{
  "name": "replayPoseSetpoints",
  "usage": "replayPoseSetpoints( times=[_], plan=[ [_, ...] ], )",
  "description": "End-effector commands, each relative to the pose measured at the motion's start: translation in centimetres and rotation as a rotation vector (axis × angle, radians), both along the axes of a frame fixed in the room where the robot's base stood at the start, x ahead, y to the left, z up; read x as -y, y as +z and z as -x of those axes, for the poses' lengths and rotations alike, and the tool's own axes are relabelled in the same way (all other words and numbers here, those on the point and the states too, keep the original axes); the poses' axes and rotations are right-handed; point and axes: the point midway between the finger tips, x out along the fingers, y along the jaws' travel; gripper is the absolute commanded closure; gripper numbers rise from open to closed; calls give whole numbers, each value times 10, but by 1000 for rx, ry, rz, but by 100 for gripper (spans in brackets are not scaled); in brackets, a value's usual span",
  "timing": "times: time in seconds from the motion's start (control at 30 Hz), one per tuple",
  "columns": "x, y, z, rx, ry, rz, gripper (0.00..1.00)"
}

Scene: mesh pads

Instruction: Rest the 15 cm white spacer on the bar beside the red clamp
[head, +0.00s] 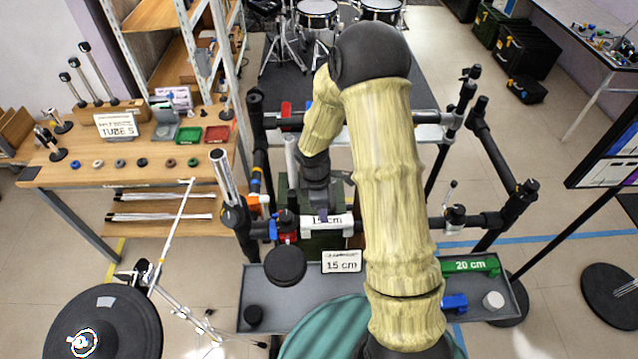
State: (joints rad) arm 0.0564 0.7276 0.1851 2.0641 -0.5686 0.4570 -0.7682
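The white spacer (340,227), labelled 15 cm, lies level across the picture centre, at about the height of the near bar (436,222). My gripper (322,214) reaches down over its middle. A finger overlaps its front face and partly covers the label; the other finger is hidden. The gripper looks shut on the spacer. The red clamp (290,238) on the near bar is just left of the spacer, by a blue clamp part (273,230) and above a round black pad (285,265). I cannot tell whether the spacer touches the bar.
Below, a grey tray (300,310) bears a 15 cm sign (342,262), a green 20 cm spacer (470,265), a blue block (455,303) and a white cylinder (493,300). Another red part (286,109) sits on the far bar. My arm hides much of the rack's middle right.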

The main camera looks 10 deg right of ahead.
Motion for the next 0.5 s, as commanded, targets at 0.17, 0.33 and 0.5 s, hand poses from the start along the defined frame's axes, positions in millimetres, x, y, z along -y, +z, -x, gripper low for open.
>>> replayPoseSetpoints(
  times=[0.17,0.33,0.5],
  plan=[
    [-2,35,-2,5,-4,0,46],
    [-6,68,-3,6,-5,0,46],
    [-9,87,-3,3,-5,1,46]
  ],
)
